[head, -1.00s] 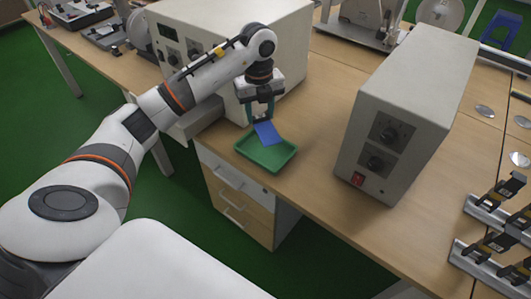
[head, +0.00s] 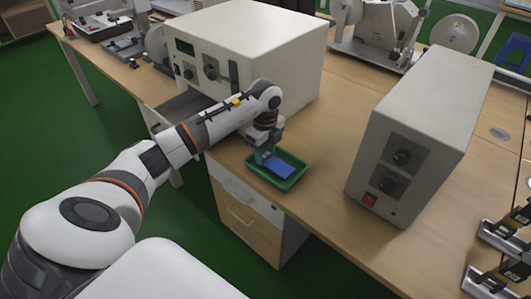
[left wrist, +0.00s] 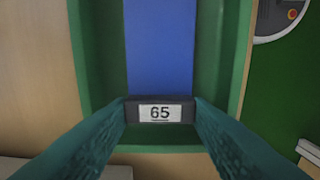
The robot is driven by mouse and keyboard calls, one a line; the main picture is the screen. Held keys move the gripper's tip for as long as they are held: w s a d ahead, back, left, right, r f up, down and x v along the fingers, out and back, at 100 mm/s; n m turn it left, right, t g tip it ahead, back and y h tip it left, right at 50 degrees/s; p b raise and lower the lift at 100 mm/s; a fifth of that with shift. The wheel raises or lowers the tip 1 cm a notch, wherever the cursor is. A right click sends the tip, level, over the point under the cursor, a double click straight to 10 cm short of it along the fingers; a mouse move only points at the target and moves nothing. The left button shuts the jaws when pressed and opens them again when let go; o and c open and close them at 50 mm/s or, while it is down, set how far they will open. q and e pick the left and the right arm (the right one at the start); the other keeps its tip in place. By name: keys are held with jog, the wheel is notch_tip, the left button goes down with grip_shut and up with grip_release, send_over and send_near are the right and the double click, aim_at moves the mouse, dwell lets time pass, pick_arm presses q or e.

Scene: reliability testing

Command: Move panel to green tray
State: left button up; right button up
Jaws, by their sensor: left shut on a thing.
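The blue panel (head: 280,169) lies low inside the green tray (head: 299,178) in the head view. In the left wrist view the panel (left wrist: 160,45) runs away from me between the green walls of the tray (left wrist: 101,70). A dark end piece with a white label reading 65 (left wrist: 160,113) is at the panel's near end. My left gripper (head: 264,158) reaches down at the tray's left side, its teal fingers shut on this end of the panel. Whether the panel rests fully on the tray floor is hard to tell. My right gripper is not in view.
The tray sits at the edge of the wooden table (head: 330,130), above a drawer unit (head: 240,208). A large white box device (head: 265,45) stands behind my left arm. Another box device (head: 425,125) stands right of the tray, with bare table between.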

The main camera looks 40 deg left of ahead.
pick_arm(q)
jog(key=shift+f, duration=0.45)
jog(key=shift+f, duration=0.2)
jog(key=o, duration=1)
jog(key=shift+c, duration=0.2)
jog(key=shift+r, duration=0.1)
jog(key=shift+r, duration=0.2)
notch_tip(320, 180, up, 12)
jog(key=shift+f, duration=0.15)
